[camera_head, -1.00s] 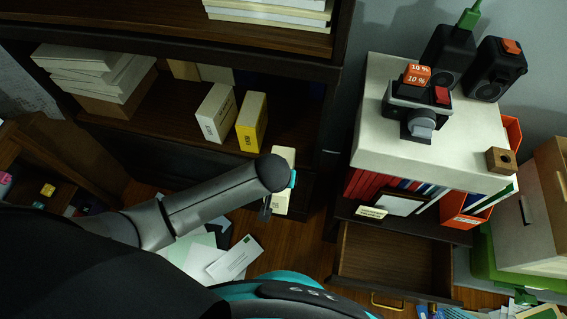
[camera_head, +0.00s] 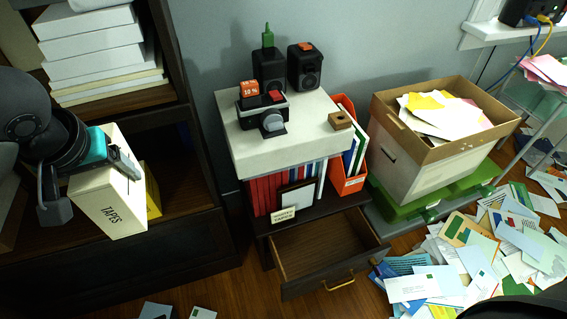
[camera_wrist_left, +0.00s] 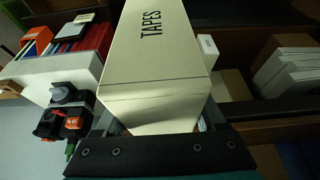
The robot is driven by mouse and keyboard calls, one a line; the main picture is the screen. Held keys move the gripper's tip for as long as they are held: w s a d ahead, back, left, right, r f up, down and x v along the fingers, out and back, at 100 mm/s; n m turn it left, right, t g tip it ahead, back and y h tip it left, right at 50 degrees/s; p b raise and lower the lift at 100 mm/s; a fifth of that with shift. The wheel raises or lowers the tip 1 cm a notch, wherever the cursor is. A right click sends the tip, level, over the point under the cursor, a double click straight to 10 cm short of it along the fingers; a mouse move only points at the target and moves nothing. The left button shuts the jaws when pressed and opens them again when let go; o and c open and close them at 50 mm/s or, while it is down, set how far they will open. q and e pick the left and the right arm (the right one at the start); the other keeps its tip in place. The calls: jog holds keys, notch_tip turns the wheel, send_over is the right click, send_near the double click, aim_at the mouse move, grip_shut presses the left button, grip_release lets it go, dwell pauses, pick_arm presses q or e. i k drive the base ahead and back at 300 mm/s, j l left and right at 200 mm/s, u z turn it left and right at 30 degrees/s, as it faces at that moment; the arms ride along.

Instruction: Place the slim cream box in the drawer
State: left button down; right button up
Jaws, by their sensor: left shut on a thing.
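The slim cream box (camera_head: 108,205) marked TAPES hangs tilted in my left gripper (camera_head: 122,162) at the left of the head view, in front of the dark shelf unit. In the left wrist view the box (camera_wrist_left: 155,50) fills the middle, with its end between the fingers of the left gripper (camera_wrist_left: 155,130). The gripper is shut on it. The drawer (camera_head: 325,287) stands pulled open under the small cabinet, to the right of the box and apart from it. Its visible inside is bare. My right gripper is not in view.
A yellow box (camera_head: 152,192) is partly hidden behind the held box. An orange holder (camera_head: 350,183) and a paper-filled carton (camera_head: 410,170) stand right. Papers litter the floor there.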

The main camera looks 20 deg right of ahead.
aim_at(317, 260)
jog(key=l+z, duration=0.3)
jog(key=l, duration=0.2)
jog(key=l+z, duration=0.3)
jog(key=l, duration=0.25)
jog(key=i+l+z, duration=0.3)
jog(key=l+z, duration=0.15)
jog(key=i+j, duration=0.1)
